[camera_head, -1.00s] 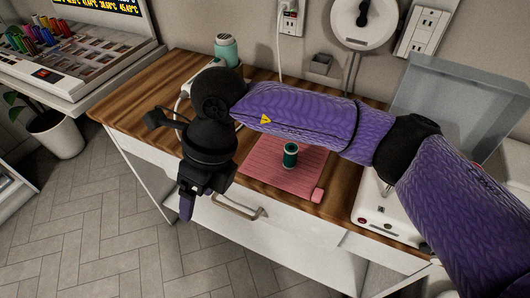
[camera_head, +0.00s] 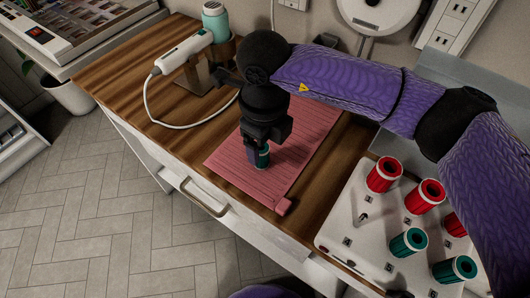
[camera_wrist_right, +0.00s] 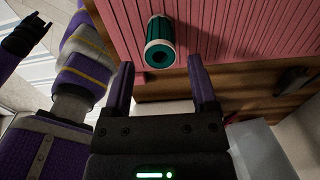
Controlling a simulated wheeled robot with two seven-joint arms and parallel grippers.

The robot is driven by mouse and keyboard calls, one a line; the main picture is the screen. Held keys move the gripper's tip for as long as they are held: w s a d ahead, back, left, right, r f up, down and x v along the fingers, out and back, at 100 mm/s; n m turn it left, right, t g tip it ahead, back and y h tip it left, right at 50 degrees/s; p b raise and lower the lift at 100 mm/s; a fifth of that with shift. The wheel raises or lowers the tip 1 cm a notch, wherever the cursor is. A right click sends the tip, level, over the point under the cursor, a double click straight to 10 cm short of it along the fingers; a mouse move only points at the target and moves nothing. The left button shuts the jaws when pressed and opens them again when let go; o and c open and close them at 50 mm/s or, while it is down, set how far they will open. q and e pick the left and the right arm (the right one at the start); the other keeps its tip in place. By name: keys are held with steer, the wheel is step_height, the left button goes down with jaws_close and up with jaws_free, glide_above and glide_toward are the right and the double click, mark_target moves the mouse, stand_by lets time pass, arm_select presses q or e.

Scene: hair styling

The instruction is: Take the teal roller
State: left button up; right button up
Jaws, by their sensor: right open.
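The teal roller (camera_head: 263,156) stands on the pink ribbed mat (camera_head: 285,185), partly hidden by my right gripper (camera_head: 257,153) in the head view. In the right wrist view the teal roller (camera_wrist_right: 160,42), with pale end rims, lies just beyond and between the tips of my open right gripper (camera_wrist_right: 163,78). Nothing is between the fingers' inner faces. My left arm shows at the left of the right wrist view, with a dark end, probably my left gripper (camera_wrist_right: 20,36); its jaws are not clear.
A white roller heater (camera_head: 340,225) at right holds several red and teal rollers, with a raised lid (camera_head: 465,75) behind. Bare wood lies left of the mat.

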mark_target(261, 154)
steer(key=f, duration=0.1)
steer(key=f+b, duration=0.1)
steer(key=f, duration=0.1)
steer(key=f+b, duration=0.1)
steer(key=f, duration=0.1)
steer(key=shift+w+a, duration=0.25)
steer(key=shift+w, duration=0.05)
arm_select(q)
steer(key=shift+s+a+f, duration=0.1)
steer(key=shift+s+f, duration=0.5)
steer(key=shift+f, duration=0.3)
arm_select(e)
steer(key=shift+r, duration=0.2)
